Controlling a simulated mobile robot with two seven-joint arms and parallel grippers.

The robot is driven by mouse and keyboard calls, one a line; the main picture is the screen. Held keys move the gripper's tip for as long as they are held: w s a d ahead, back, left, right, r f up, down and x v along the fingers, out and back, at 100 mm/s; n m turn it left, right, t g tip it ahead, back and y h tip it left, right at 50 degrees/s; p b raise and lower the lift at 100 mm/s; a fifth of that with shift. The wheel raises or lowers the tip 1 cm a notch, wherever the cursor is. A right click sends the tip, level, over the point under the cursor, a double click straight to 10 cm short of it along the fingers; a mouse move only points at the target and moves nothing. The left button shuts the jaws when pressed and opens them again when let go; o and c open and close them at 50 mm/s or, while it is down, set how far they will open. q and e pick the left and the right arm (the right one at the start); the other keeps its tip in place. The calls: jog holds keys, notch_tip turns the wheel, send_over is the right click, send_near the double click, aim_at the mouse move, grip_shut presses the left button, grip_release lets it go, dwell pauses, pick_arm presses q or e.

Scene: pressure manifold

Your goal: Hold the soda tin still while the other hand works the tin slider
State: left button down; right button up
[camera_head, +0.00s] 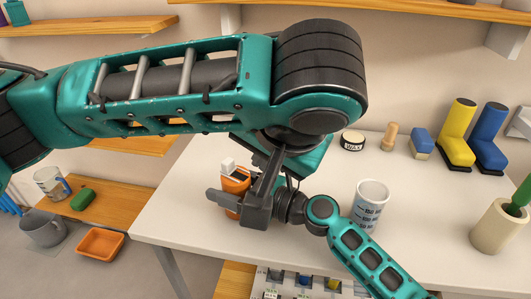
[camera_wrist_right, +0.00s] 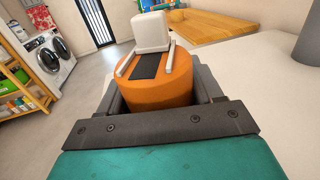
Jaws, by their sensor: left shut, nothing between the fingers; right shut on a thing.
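The soda tin (camera_head: 234,184) is a short orange cylinder near the table's left front edge. My right gripper (camera_head: 230,201) is shut around its sides; in the right wrist view the tin (camera_wrist_right: 160,92) sits between the dark jaws. On the tin's top is the tin slider, a white block (camera_wrist_right: 152,32) at the far end of a black strip with white rails; it also shows in the head view (camera_head: 228,165). My left gripper (camera_head: 264,188) is shut and empty, pointing down just right of the tin. Its fingertips are partly hidden among the dark parts of both wrists.
A printed white cup (camera_head: 370,203) stands on the white table (camera_head: 430,220), right of the grippers. My left arm crosses above the table.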

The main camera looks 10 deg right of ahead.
jog(key=o, duration=1.2)
jog(key=shift+c, duration=0.2)
